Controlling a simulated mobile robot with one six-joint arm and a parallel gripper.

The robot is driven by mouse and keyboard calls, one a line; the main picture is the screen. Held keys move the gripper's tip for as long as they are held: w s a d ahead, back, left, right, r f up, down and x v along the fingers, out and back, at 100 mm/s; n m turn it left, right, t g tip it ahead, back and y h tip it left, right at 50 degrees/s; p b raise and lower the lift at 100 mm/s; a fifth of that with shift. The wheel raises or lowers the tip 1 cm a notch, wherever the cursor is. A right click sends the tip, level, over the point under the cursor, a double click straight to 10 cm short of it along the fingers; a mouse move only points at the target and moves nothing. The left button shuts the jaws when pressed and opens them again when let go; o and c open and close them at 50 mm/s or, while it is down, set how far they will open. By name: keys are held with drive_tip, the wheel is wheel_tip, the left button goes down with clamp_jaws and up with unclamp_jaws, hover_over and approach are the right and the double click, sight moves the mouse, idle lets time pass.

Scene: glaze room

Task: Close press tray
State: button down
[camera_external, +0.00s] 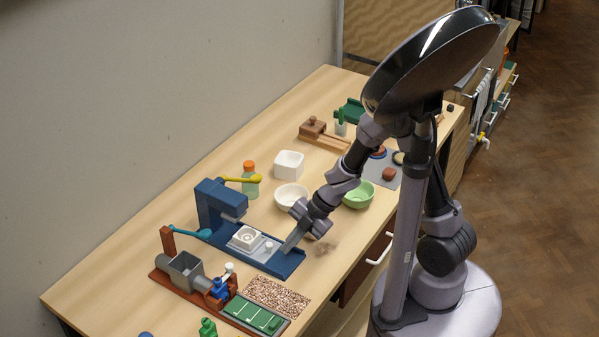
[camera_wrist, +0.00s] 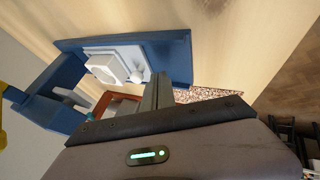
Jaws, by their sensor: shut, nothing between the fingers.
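The blue press (camera_external: 216,203) stands on the bench, with a long blue base (camera_external: 287,265) reaching toward the bench's front edge. Its grey-white tray (camera_external: 262,254) lies on the base, out in front of the press head, carrying a white square block (camera_external: 246,237). A small pale knob (camera_external: 268,246) is on the tray's front part. In the wrist view, the tray (camera_wrist: 146,54), block (camera_wrist: 104,69) and knob (camera_wrist: 136,77) lie just beyond my fingers. My gripper (camera_external: 287,249) is shut and empty, low at the front end of the base beside the knob. I cannot tell whether it touches the tray.
A red-brown machine with a grey hopper (camera_external: 184,271) and a green board (camera_external: 254,316) stand nearer the camera. A speckled mat (camera_external: 277,297) lies beside them. A white bowl (camera_external: 290,195), green bowl (camera_external: 358,196) and orange-capped bottle (camera_external: 250,184) stand beyond the press.

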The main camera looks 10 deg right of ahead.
sight(257, 247)
drive_tip(key=shift+w+a, duration=0.65)
drive_tip(key=shift+a, duration=0.25)
drive_tip(key=w+a+p, duration=0.1)
drive_tip(key=p, duration=0.1)
drive_tip(key=w+a+p, duration=0.1)
drive_tip(key=w+a, duration=0.1)
drive_tip(key=shift+r+p, duration=0.3)
drive_tip(key=shift+p, duration=0.1)
drive_tip(key=shift+w+a+f, duration=0.1)
drive_tip(key=shift+w+f, duration=0.05)
drive_tip(key=shift+w, duration=0.1)
